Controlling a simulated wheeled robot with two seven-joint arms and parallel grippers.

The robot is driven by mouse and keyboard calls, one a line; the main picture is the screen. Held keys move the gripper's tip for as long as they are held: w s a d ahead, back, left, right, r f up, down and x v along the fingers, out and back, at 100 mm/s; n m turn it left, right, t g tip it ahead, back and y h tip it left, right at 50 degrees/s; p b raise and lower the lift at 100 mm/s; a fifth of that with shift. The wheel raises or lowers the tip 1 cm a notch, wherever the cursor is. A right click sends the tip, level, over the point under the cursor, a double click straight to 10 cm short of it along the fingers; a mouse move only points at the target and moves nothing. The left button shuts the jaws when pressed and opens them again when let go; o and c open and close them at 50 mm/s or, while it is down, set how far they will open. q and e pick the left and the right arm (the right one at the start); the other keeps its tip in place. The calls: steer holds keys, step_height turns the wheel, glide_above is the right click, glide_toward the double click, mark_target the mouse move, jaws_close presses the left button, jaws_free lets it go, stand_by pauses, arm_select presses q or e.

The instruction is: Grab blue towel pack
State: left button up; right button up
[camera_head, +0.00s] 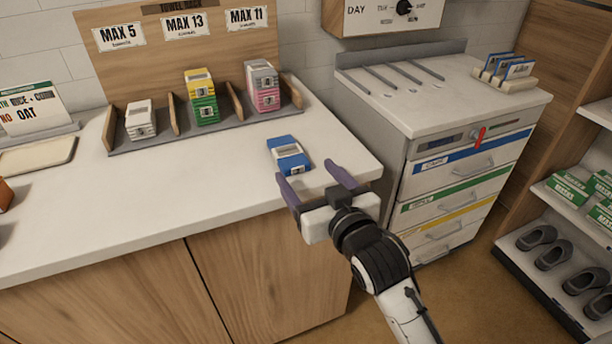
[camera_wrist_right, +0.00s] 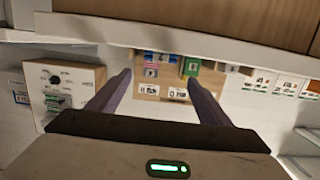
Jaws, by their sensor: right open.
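The blue towel pack (camera_head: 288,154), with a white label, lies flat on the white counter (camera_head: 210,205) near its right end. My right gripper (camera_head: 306,172) is open, with its two purple fingers apart, at the counter's front edge. The right wrist view looks upside down at the rack between the open fingers (camera_wrist_right: 158,77); a small blue patch there may be the pack, but I cannot tell. My left gripper is not in view.
A wooden towel rack (camera_head: 150,60) behind holds a white pack (camera_head: 140,121), a yellow and green stack (camera_head: 202,98) and a grey and pink stack (camera_head: 263,87). A drawer cabinet (camera_head: 440,110) stands right. The counter left of the blue pack is clear.

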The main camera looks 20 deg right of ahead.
mark_target(292, 159)
steer(key=w, duration=0.2)
steer(key=w+f, duration=0.1)
steer(key=w, duration=0.2)
steer(key=shift+w+a+f, duration=0.1)
steer(key=shift+w+f, duration=0.05)
steer(key=shift+f, duration=0.05)
steer(key=shift+w+f, duration=0.25)
steer(key=shift+w, duration=0.6)
steer(key=shift+w+f, duration=0.2)
steer(key=shift+w, duration=0.6)
steer(key=shift+w+f, duration=0.25)
steer(key=shift+w, duration=0.6)
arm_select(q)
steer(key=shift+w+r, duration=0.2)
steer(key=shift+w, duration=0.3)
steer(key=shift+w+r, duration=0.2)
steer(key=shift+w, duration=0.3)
arm_select(e)
steer(key=c, duration=1.1)
